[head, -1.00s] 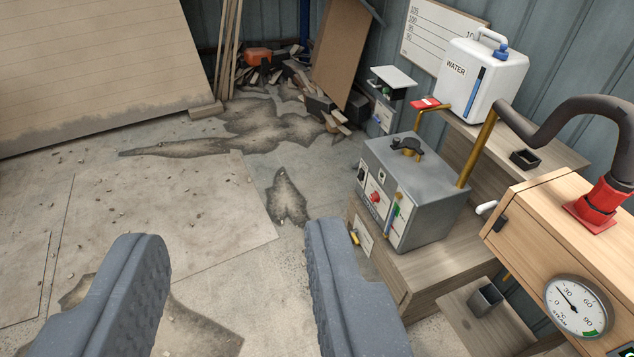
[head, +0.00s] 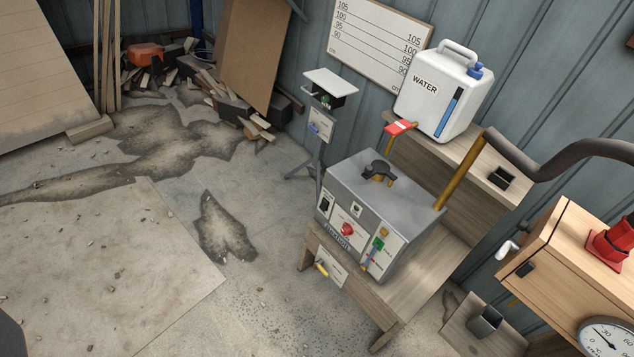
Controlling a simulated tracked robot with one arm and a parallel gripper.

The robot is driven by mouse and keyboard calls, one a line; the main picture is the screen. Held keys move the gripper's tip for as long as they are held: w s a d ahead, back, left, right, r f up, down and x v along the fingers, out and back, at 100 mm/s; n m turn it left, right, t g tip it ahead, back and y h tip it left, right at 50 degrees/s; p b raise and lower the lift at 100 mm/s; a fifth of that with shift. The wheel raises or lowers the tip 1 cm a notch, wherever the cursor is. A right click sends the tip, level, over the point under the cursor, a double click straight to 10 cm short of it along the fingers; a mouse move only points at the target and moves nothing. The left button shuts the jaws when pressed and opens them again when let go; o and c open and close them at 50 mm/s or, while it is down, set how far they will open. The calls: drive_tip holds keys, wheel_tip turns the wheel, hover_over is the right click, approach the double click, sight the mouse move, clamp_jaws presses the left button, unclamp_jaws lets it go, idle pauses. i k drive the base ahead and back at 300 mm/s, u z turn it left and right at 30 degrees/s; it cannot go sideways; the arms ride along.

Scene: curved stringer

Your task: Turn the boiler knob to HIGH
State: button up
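The boiler, a grey metal box (head: 405,195), stands on a wooden bench right of centre, with a black handle-like fitting (head: 380,168) on top. A red round knob (head: 347,229) sits on a white panel on its front face; its pointer and markings are too small to read. Beside it are a small black switch (head: 325,207) and a strip with green and blue parts (head: 377,247). Only a dark grey sliver of my gripper (head: 10,337) shows at the bottom left corner, well away from the boiler. The rest of it is out of frame.
A white water container (head: 430,100) stands on a shelf behind the boiler. A brass pipe (head: 460,172) and dark hose run right to a wooden box (head: 565,250) with a gauge (head: 607,340). A small stand (head: 322,125) is behind left. The stained floor at left is mostly open.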

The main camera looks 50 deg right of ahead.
sight(347, 229)
drive_tip(key=z, duration=0.3)
drive_tip(key=i, duration=1.1)
drive_tip(key=z, duration=0.55)
